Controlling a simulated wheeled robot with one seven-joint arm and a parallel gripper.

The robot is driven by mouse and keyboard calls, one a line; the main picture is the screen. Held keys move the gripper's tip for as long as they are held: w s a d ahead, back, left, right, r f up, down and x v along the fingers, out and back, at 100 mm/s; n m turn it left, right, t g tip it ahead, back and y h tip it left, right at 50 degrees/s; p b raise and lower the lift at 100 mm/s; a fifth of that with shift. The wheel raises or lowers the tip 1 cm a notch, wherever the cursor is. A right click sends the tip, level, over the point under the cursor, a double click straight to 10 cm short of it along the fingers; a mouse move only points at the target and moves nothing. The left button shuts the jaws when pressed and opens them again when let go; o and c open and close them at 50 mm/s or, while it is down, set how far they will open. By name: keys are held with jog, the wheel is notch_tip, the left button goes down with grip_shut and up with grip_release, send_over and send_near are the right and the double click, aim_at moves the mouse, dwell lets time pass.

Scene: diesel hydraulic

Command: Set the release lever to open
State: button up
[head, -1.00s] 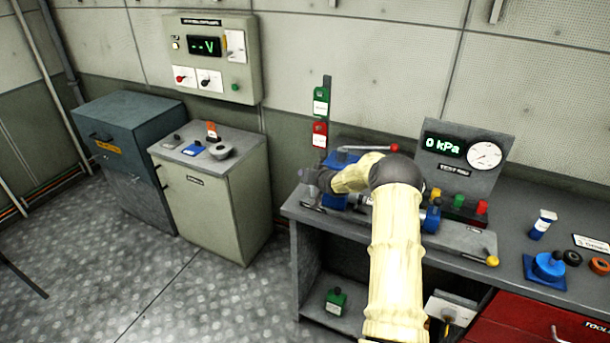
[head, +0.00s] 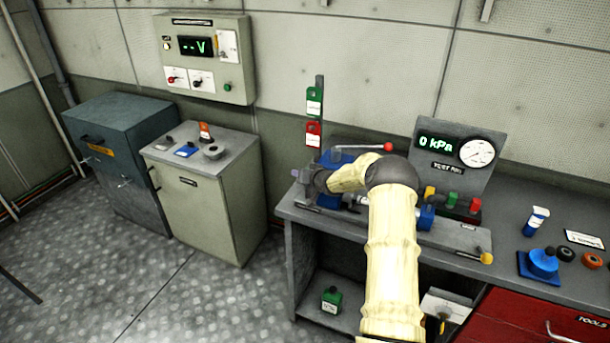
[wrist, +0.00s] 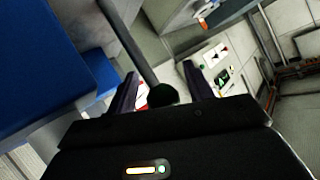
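In the wrist view a grey rod ends in a dark, green-tinged round knob (wrist: 163,95); it looks like the release lever, though no label on it is readable. My gripper (wrist: 160,92) is open, its two dark fingers on either side of the knob. I cannot tell whether either finger touches it. In the head view my gripper (head: 305,180) is at the left end of the bench, beside a blue fixture (head: 333,195). My arm hides part of that fixture, and the knob cannot be made out there.
The test rig panel (head: 460,155) reads 0 kPa. A red-knobbed lever (head: 388,146) and a yellow-knobbed lever (head: 487,258) are on the bench (head: 510,258). Green and red tags (head: 314,102) hang on a post behind my gripper. Open floor lies left of the bench.

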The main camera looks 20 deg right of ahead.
jog(key=shift+r, duration=0.1)
jog(key=b+v, duration=0.3)
jog(key=v, duration=1.4)
jog(key=shift+s, duration=0.2)
jog(key=shift+a, duration=0.1)
jog(key=s+a+n+g, duration=0.1)
jog(key=s+a+g, duration=0.2)
jog(key=s+a, duration=0.3)
jog(key=s+a+f+n+g+h, duration=0.1)
jog(key=s+a+g, duration=0.2)
jog(key=s+a, duration=0.4)
jog(key=s+a+n+g, duration=0.1)
jog(key=s+a+g, duration=0.3)
jog(key=s, duration=1.3)
jog(key=a, duration=0.2)
jog(key=shift+a+f+h, duration=0.15)
jog(key=shift+a+h, duration=0.1)
jog(key=shift+h, duration=0.05)
